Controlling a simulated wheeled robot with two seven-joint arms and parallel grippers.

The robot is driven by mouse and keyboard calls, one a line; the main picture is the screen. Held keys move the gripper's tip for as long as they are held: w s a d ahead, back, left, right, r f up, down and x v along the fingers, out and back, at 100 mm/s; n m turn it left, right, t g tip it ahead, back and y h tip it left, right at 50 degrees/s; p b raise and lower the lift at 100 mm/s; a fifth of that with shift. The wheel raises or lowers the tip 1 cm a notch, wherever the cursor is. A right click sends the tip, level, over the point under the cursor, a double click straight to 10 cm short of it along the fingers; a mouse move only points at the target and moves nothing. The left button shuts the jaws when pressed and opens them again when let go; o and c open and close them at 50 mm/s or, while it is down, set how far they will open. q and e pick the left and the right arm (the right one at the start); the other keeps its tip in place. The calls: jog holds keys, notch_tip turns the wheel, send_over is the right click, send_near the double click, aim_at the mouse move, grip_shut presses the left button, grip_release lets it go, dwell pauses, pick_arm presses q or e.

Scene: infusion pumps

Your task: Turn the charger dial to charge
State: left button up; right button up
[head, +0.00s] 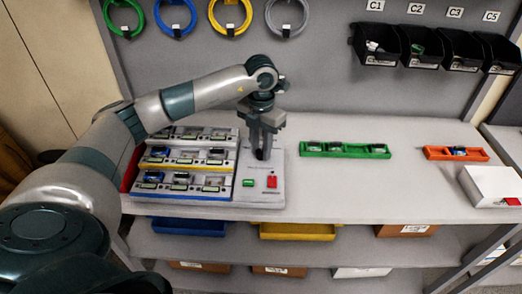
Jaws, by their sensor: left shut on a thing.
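The charger (235,192) stands on the left part of the workbench, with rows of small devices in its bays and a grey control panel at its right side. A green button (248,183) and a red switch (272,182) show near the panel's front. My left gripper (262,155) points straight down over the back of this panel and is shut on the dial, a dark knob between its fingertips. The fingers hide most of the dial, so its setting cannot be read. My right gripper is not in view.
A green tray (345,155) and an orange tray (433,154) lie to the right on the bench. A white box (490,186) sits at the right end. Black bins (420,58) and coloured cable loops hang on the back wall. The bench middle front is clear.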

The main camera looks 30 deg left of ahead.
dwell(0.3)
pick_arm(q)
jog(key=o, duration=1)
jog(key=shift+o, duration=0.2)
